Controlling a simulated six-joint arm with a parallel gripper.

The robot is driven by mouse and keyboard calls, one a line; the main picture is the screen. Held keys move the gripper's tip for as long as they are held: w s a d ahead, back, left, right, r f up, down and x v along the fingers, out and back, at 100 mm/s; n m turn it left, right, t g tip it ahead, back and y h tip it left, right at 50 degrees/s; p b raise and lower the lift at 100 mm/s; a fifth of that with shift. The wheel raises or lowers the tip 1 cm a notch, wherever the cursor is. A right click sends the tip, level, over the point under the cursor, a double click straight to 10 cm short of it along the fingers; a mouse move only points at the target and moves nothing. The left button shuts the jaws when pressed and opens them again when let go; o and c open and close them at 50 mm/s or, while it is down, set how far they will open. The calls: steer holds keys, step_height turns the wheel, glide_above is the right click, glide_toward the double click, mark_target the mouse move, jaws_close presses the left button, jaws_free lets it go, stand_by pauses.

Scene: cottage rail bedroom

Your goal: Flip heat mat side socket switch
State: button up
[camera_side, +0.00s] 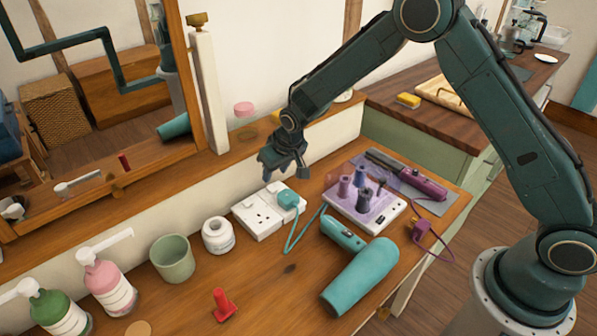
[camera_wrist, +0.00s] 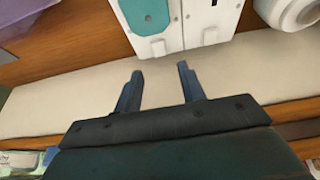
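A white double socket (camera_side: 258,217) lies on the wooden counter against the pale upstand. A teal plug (camera_side: 288,199) sits in its right half, with a teal cord; the left half has bare pin holes. In the wrist view the socket (camera_wrist: 205,25) is at the top, with the teal plug (camera_wrist: 148,17) on its left part. Its switches are too small to tell their positions. My gripper (camera_side: 285,172) is open and empty, behind and above the plug end; in the wrist view its fingertips (camera_wrist: 160,78) point toward the socket edge. The grey heat mat (camera_side: 436,204) lies right, under a purple styling iron.
A teal hair dryer (camera_side: 362,278) lies in front of the socket. A white tray with purple rollers (camera_side: 362,198) stands to its right. A white jar (camera_side: 217,236) and green cup (camera_side: 172,259) stand left; a red clip (camera_side: 224,306) lies in front.

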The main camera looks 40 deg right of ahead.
mark_target(270, 186)
steer(key=shift+x, duration=2.9)
